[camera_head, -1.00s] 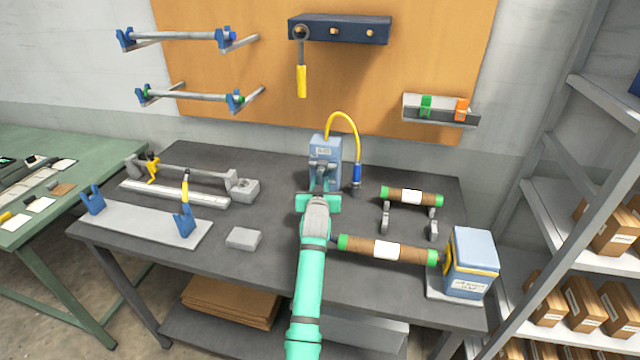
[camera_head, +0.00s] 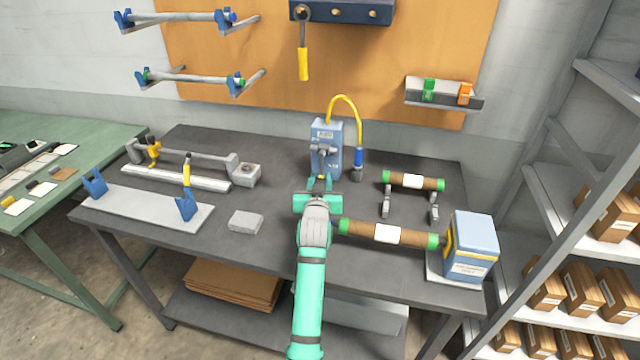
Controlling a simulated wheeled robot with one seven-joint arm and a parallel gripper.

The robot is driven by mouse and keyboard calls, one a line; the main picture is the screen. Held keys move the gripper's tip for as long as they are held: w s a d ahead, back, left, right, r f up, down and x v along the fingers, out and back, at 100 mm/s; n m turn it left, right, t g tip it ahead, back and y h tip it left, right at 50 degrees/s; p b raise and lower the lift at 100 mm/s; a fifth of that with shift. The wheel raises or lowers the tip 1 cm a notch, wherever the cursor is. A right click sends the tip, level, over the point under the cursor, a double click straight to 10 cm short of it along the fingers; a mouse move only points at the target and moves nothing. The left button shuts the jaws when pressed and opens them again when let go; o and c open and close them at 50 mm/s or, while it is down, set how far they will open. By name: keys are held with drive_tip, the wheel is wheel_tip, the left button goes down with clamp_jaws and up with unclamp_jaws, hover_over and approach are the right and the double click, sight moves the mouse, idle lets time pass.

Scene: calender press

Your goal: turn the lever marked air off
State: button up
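The blue air box (camera_head: 333,163) stands at the back middle of the dark table, with a pale label on its upper front that is too small to read. A grey lever (camera_head: 321,148) sits on its front, just below the label. My gripper (camera_head: 320,184) is in front of the box and below the lever in the picture. Its two teal fingers point at the box and stand apart with a gap between them. I see no contact with the lever, though depth is hard to judge. A yellow hose (camera_head: 346,99) arches from the box top to a blue fitting.
Two brown rolls with green ends lie right of my arm, the near roll (camera_head: 388,234) close to it. A blue-grey box (camera_head: 472,246) stands at the table's right. A grey block (camera_head: 245,222) and a stand (camera_head: 145,209) are at left.

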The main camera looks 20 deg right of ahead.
drive_tip(key=shift+v, duration=1.05)
